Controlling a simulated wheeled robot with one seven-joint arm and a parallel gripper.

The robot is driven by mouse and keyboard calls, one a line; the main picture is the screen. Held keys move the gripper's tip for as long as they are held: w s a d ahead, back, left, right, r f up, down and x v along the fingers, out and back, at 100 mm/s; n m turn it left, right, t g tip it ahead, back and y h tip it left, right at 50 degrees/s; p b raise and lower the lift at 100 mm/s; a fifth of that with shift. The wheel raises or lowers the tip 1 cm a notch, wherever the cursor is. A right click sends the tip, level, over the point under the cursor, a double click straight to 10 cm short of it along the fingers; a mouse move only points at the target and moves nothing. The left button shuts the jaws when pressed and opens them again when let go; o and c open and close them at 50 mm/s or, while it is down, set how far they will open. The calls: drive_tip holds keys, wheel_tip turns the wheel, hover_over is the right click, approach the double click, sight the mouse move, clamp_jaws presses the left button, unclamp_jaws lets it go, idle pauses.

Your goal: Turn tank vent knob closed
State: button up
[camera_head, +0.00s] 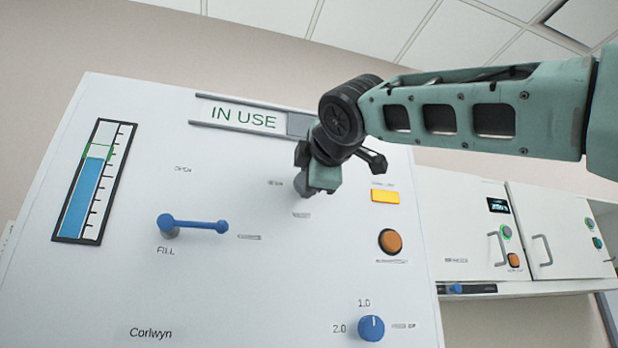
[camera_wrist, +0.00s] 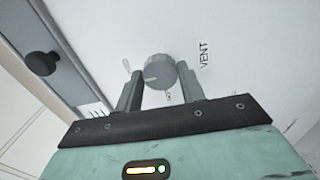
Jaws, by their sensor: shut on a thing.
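The tank vent knob is a round grey knob (camera_wrist: 158,70) with a pale pointer mark, on the white panel face in the wrist view. The word VENT is printed to its right there. My gripper (camera_wrist: 160,84) has one finger on each side of the knob and is shut on it. In the head view my gripper (camera_head: 318,178) is at the upper right of the white panel (camera_head: 200,290), below the IN USE sign. It hides most of the knob there, and the small labels around it are hard to read.
A blue FILL lever (camera_head: 200,225) and a blue level gauge (camera_head: 88,185) are on the panel's left. An orange button (camera_head: 390,242), a yellow label (camera_head: 385,196) and a blue dial (camera_head: 371,328) are on its right. White cabinets (camera_head: 460,225) stand further right. A black knob (camera_wrist: 42,63) is near the sign rail.

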drive_tip(key=o, duration=1)
drive_tip(key=b+v, duration=0.5)
drive_tip(key=v, duration=1.2)
drive_tip(key=shift+s+d, duration=0.1)
drive_tip(key=shift+s, duration=0.15)
